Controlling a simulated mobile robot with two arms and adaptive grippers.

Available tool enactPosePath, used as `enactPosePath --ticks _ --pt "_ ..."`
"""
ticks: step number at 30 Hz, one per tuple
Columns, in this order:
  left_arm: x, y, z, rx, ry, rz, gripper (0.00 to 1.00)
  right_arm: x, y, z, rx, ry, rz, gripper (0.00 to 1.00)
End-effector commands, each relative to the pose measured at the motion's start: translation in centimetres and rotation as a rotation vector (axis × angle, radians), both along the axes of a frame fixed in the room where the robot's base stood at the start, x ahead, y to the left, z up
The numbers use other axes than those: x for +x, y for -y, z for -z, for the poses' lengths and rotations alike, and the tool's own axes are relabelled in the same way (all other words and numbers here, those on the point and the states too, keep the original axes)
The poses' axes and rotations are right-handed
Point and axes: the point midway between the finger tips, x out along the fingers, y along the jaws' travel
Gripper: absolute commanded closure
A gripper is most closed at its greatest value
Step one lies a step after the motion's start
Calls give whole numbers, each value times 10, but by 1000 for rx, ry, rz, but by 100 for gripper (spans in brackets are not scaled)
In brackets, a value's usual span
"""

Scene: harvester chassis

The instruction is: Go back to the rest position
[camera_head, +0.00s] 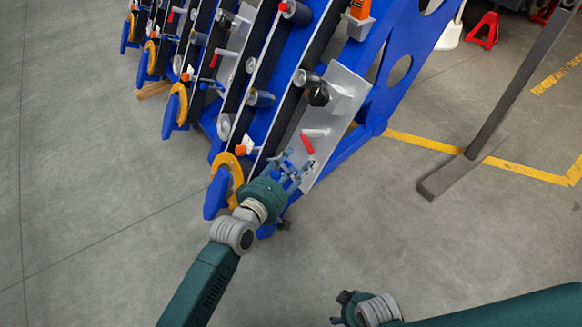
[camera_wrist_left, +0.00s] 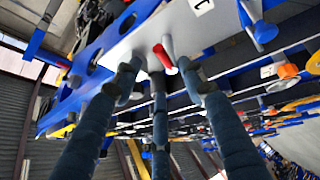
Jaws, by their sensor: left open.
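My left gripper (camera_head: 290,168) is at the near end of the blue harvester chassis (camera_head: 372,112), just in front of a grey-white plate (camera_head: 338,108). Its fingers are spread and hold nothing. A small red-handled part (camera_head: 307,144) sits on the plate just beyond the fingertips. In the left wrist view the open fingers (camera_wrist_left: 158,80) point at the plate (camera_wrist_left: 140,38), and the red part (camera_wrist_left: 163,56) shows between them. Whether the fingers touch the plate I cannot tell. My right arm's wrist (camera_head: 370,310) is at the bottom edge of the head view; its fingers are not seen.
Blue chassis rows with rollers and yellow-orange rings (camera_head: 228,172) stretch to the upper left. A dark post with a flat foot (camera_head: 447,178) stands at the right. Yellow lines (camera_head: 525,170) mark the floor. The grey floor (camera_head: 90,200) at the left is clear.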

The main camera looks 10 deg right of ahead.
Motion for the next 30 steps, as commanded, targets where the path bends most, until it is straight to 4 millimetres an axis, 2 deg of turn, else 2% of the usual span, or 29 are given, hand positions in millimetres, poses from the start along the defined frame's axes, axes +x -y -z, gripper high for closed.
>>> enactPosePath --ticks 6,22,23,26,29,30 --pt "-11 -9 -3 0 0 -1 59 0 0 0 0 0 0 40" --pt "-12 -10 0 9 -3 0 59 0 0 0 0 0 0 40" --pt "-14 -12 5 22 -7 -1 59 0 0 0 0 0 0 40" --pt "-25 -26 33 114 -31 2 59 0 0 0 0 0 0 40" --pt "-48 -54 82 281 -74 18 59 0 0 0 0 0 0 40" --pt "-62 -68 105 363 -97 33 59 0 0 0 0 0 0 40"
